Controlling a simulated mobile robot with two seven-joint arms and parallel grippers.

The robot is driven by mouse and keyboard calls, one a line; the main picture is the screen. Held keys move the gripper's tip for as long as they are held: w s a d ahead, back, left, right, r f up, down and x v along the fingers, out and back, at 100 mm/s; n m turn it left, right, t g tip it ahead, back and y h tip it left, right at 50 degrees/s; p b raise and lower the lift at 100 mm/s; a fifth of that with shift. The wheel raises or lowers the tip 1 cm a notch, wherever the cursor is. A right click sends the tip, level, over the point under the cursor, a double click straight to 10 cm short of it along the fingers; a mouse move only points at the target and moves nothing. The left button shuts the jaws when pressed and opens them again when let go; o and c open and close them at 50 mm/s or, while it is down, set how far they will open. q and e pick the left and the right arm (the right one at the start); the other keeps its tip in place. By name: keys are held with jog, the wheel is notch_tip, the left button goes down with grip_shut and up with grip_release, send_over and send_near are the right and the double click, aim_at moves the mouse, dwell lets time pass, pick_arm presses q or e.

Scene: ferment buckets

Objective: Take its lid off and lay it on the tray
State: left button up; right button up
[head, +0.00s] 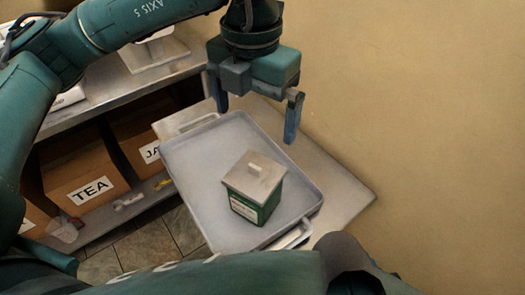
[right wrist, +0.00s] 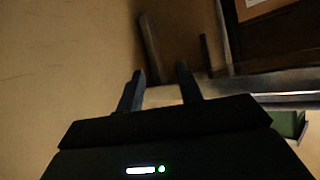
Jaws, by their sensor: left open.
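A green square bucket (head: 247,208) stands upright on the grey tray (head: 190,158), near its right side. A flat grey-beige lid (head: 243,180) with a small raised handle (head: 254,167) sits on top of the bucket. My left gripper (head: 256,122) is open and empty, above the tray's far edge and beyond the bucket, apart from the lid. My right gripper (right wrist: 158,82) shows in the right wrist view with its two fingers apart and nothing between them. A green object at the right edge of that view is only partly visible.
The tray has raised handles and rests on a pale tabletop (head: 345,190) against a beige wall (head: 420,90). At left, a metal shelf unit (head: 110,85) holds cardboard boxes, one marked TEA (head: 85,180). The tray's left part is bare.

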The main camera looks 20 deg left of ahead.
aim_at(254, 167)
pick_arm(q)
jog(key=f, duration=0.7)
jog(key=shift+s+f+p, duration=0.35)
jog(key=shift+p, duration=0.05)
jog(key=shift+f+p, duration=0.65)
jog(key=shift+f, duration=1.95)
jog(key=c, duration=0.9)
jog(key=shift+o, duration=0.2)
